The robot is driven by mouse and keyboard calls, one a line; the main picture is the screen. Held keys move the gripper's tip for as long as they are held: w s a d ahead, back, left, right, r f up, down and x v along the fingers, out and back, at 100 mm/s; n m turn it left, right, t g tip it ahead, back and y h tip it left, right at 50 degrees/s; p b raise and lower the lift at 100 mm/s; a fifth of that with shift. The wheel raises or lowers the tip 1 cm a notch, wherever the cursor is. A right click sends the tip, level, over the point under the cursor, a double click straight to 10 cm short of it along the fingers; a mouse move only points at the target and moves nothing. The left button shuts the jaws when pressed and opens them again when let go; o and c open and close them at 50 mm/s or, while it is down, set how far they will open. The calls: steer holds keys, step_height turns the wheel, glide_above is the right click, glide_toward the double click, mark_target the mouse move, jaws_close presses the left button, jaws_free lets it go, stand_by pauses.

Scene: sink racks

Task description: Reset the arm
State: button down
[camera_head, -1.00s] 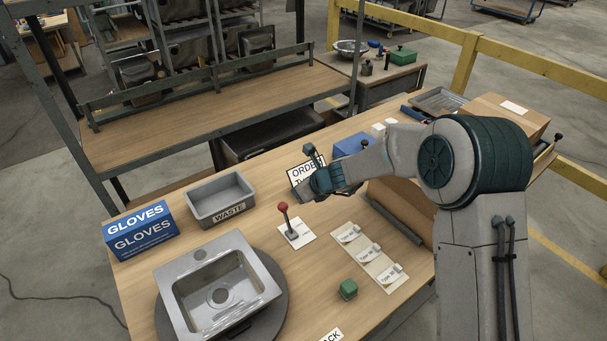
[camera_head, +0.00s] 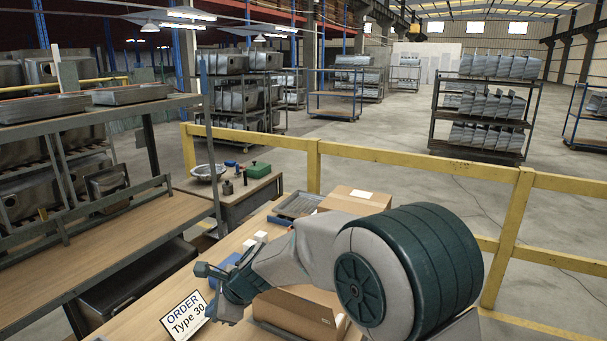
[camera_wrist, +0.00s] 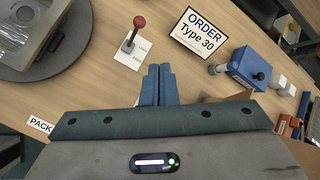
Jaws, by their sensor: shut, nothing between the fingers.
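My gripper (camera_wrist: 160,70) is shut and empty in the wrist view, its two blue-grey fingers side by side above the wooden table. In the head view my gripper (camera_head: 222,290) is at the lower middle, with my arm bent out from the right. The sign reading ORDER Type 30 (camera_head: 187,315) stands beside it to the left. In the wrist view the sign (camera_wrist: 199,36) lies ahead and right of the fingers.
The wrist view shows a red-knobbed lever (camera_wrist: 139,22), a sink (camera_wrist: 18,32) on a dark turntable, and a blue box (camera_wrist: 248,68). In the head view, a cardboard box (camera_head: 357,201) stands behind my arm, and a yellow railing (camera_head: 420,160) runs beyond the table.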

steer(key=s+d+r+n+h, duration=0.1)
steer(key=s+d+n, duration=0.4)
steer(key=d, duration=0.6)
steer(key=s+d+r+n+h+b, duration=0.1)
steer(key=s+d+n+h, duration=0.3)
steer(key=s+d, duration=0.5)
steer(key=s+d+r+n+t+h, duration=0.1)
steer(key=s+d+n, duration=0.5)
steer(key=d, duration=0.9)
step_height(320, 180, up, 2)
steer(key=shift+s+d+n+h+b, duration=0.3)
steer(key=shift+s+h+b, duration=0.1)
steer(key=shift+s+h, duration=0.45)
